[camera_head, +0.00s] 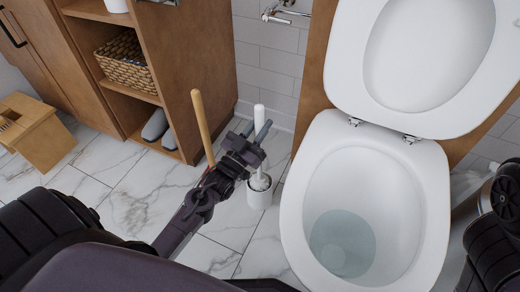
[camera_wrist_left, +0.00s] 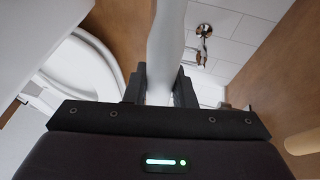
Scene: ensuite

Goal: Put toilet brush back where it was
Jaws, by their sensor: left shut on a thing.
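The white toilet brush (camera_head: 259,116) stands roughly upright, its handle rising between my left fingers. My left gripper (camera_head: 256,134) is shut on the handle, which also fills the gap between the fingers in the left wrist view (camera_wrist_left: 166,45). The white brush holder (camera_head: 260,197) stands on the floor just left of the toilet. The brush's lower end is at the holder's mouth; how deep it sits I cannot tell, as my gripper partly covers it. My right gripper does not show.
The open toilet (camera_head: 430,190) stands close on the right. A wooden stick (camera_head: 202,125) rises just left of my gripper. A wooden cabinet (camera_head: 185,60) with a basket (camera_head: 125,65), a wooden stool (camera_head: 38,132) and a wall tap (camera_head: 285,12) are around. Marble floor is free at left.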

